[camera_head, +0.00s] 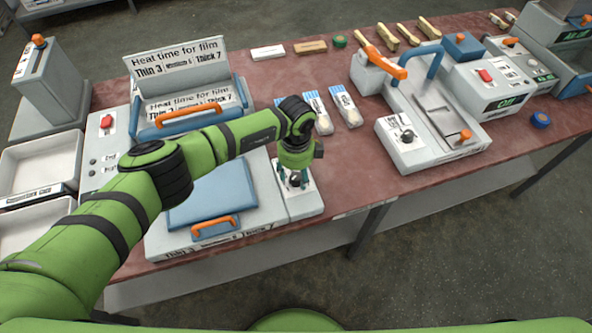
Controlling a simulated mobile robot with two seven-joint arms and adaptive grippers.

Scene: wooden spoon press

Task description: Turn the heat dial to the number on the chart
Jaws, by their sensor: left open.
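The heat dial (296,180) is a dark knob on the white control panel (303,203) at the right side of the blue-and-white press. My left gripper (293,179) points down directly over this dial with its fingers apart, one on each side of the knob. I cannot tell whether they touch it. The gripper partly hides the dial and its markings, so its setting is unreadable. The chart (178,60) stands upright at the back of the press and reads "Heat time for film", "Thin 3", "Medium 5", "Thick 7". My right gripper is out of view.
The press has a blue plate (212,190) with an orange handle. Film packets (346,106) lie just behind my left wrist. A second machine (433,118) with an orange lever and its own knob stands to the right. Bare red tabletop (365,168) lies between the machines.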

